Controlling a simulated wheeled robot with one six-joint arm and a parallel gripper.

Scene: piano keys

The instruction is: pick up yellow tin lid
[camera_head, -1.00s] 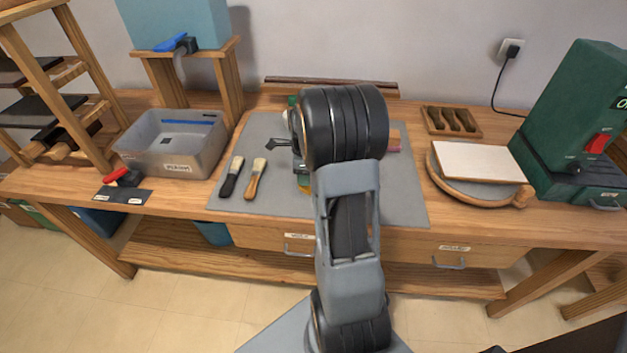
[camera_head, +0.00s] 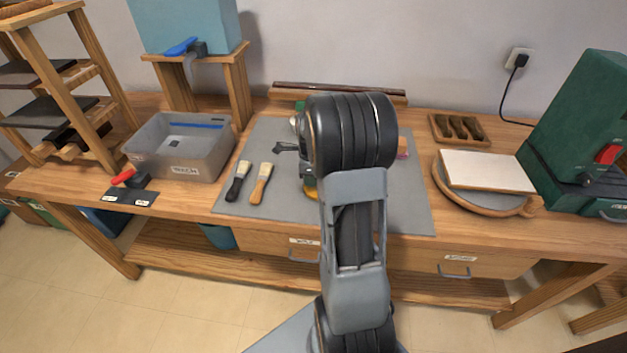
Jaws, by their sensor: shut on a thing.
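A small yellow patch (camera_head: 311,191) shows just left of my arm, low on the grey mat (camera_head: 400,210). It may be the yellow tin lid, but too little of it shows to be sure. My dark wrist and grey forearm cover the middle of the mat. A dark pronged part (camera_head: 285,148) and a bit of green (camera_head: 300,105) stick out left of my wrist.
Two brushes (camera_head: 262,183) lie on the mat's left. A grey bin (camera_head: 180,165) stands farther left. A round board with a white slab (camera_head: 490,171) and a green machine (camera_head: 578,130) stand right. A wooden tray (camera_head: 458,129) lies behind. The mat's front right is clear.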

